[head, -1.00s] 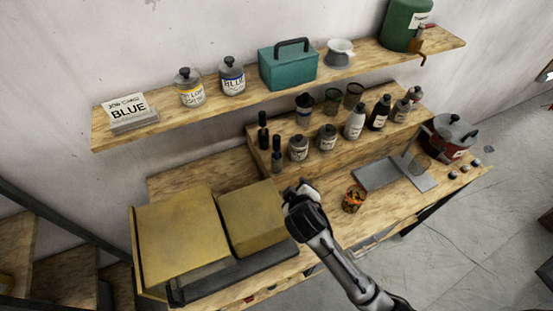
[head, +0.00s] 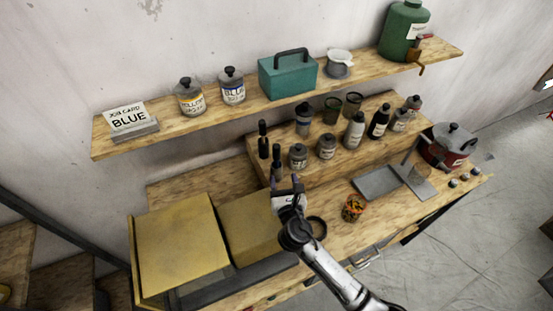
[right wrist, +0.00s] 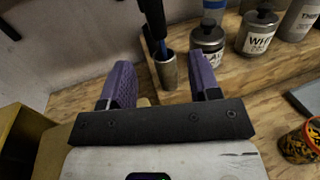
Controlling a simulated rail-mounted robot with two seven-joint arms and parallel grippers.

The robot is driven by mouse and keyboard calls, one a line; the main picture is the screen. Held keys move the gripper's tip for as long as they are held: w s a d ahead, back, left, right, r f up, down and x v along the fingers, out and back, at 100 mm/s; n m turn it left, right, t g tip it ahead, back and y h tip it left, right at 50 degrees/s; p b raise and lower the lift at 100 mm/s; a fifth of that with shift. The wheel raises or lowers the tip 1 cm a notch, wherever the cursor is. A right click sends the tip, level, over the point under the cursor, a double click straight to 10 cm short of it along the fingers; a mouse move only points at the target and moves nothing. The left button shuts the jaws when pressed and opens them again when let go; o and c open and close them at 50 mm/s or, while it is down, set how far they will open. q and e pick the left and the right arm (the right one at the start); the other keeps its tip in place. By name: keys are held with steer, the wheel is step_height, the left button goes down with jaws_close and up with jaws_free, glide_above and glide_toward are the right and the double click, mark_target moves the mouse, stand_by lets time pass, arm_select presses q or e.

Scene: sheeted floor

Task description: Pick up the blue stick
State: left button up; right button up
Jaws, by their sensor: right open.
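A dark stick with a blue part (right wrist: 158,42) stands upright in a small grey metal cylinder (right wrist: 166,70) in the right wrist view, straight ahead of my right gripper. In the head view, two dark upright sticks stand at the left end of the riser, a rear one (head: 263,140) and a front one (head: 277,158); their colour is too small to tell there. My right gripper (head: 287,186) is just in front of the front stick. In the right wrist view its purple-padded fingers (right wrist: 160,80) are apart and empty, with the stick beyond the gap. My left gripper is out of view.
Several bottles and jars (head: 327,142) stand on the riser right of the sticks. Yellow boxes (head: 178,240) are to the left. A cup of orange bits (head: 353,208), a grey tray (head: 377,183) and a red pot (head: 446,152) stand to the right. A shelf (head: 160,127) runs above.

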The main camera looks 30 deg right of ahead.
mark_target(277, 155)
steer(key=x, duration=0.7)
steer(key=shift+w+d, duration=0.1)
steer(key=shift+w, duration=0.15)
steer(key=shift+a+r+p+x, duration=0.1)
steer(key=shift+r+x, duration=0.05)
steer(key=shift+x, duration=0.6)
steer(key=shift+a+r+p+x, duration=0.1)
steer(key=shift+r+x, duration=0.05)
steer(key=shift+x, duration=0.6)
steer(key=shift+a+r+p+x, duration=0.1)
steer(key=shift+r+x, duration=0.05)
steer(key=shift+x, duration=0.6)
steer(key=shift+w+d, duration=0.3)
steer(key=shift+w, duration=0.35)
steer(key=c, duration=1)
